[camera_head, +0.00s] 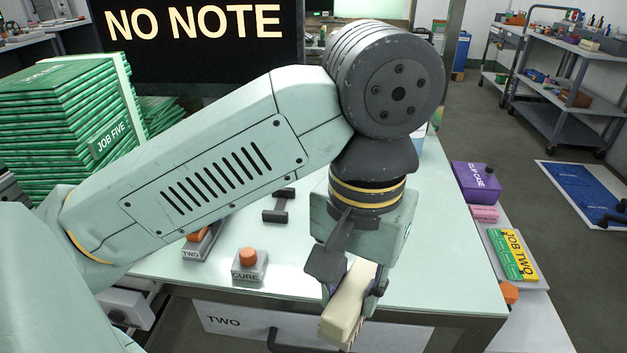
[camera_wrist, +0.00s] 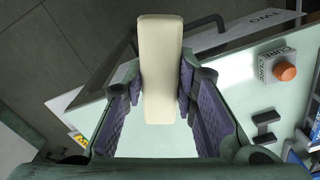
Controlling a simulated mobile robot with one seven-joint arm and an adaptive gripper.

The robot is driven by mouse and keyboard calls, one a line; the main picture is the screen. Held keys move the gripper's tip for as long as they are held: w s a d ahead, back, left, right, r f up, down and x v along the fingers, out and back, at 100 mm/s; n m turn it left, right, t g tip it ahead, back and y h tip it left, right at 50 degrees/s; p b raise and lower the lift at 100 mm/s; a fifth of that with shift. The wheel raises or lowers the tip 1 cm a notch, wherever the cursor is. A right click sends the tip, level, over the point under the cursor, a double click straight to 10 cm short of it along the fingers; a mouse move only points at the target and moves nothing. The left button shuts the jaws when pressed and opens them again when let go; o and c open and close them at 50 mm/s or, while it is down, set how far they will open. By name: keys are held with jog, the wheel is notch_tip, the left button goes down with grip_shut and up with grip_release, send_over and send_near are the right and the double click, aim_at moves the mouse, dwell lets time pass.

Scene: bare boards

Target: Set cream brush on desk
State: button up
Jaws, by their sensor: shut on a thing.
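The cream brush (camera_head: 346,306) is a pale block with bristles showing at its lower end in the head view. My gripper (camera_head: 352,285) is shut on it, with one finger on each side. In the wrist view the brush (camera_wrist: 160,70) stands out long between the two purple-padded fingers of my gripper (camera_wrist: 160,92). The desk (camera_head: 440,250) is a pale green top. The brush is in front of or over its near edge; its exact height above the top I cannot tell.
A grey button box marked CURE (camera_head: 249,268) and a box marked TWO (camera_head: 200,245) stand left on the desk. Green JOB FIVE folders (camera_head: 70,110) are stacked at far left. A purple box (camera_head: 476,183) and JOB TWO folders (camera_head: 513,254) lie right of the desk. The desk's right part is clear.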

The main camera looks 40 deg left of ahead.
jog(key=w+p, duration=0.1)
jog(key=w, duration=0.4)
jog(key=w+f+p, duration=0.1)
jog(key=w, duration=0.4)
jog(key=w+p, duration=0.1)
jog(key=w, duration=0.3)
jog(key=shift+w+d+f, duration=0.1)
jog(key=shift+w+f, duration=0.05)
jog(key=shift+w, duration=0.25)
jog(key=f, duration=0.1)
jog(key=w+f+p, duration=0.1)
jog(key=f, duration=0.1)
jog(key=shift+f, duration=0.2)
jog(key=shift+w+f, duration=0.1)
jog(key=shift+f, duration=0.05)
jog(key=shift+f, duration=0.25)
jog(key=o, duration=1)
jog(key=shift+r, duration=0.1)
notch_tip(320, 180, up, 12)
jog(key=p, duration=0.8)
jog(key=shift+r, duration=0.2)
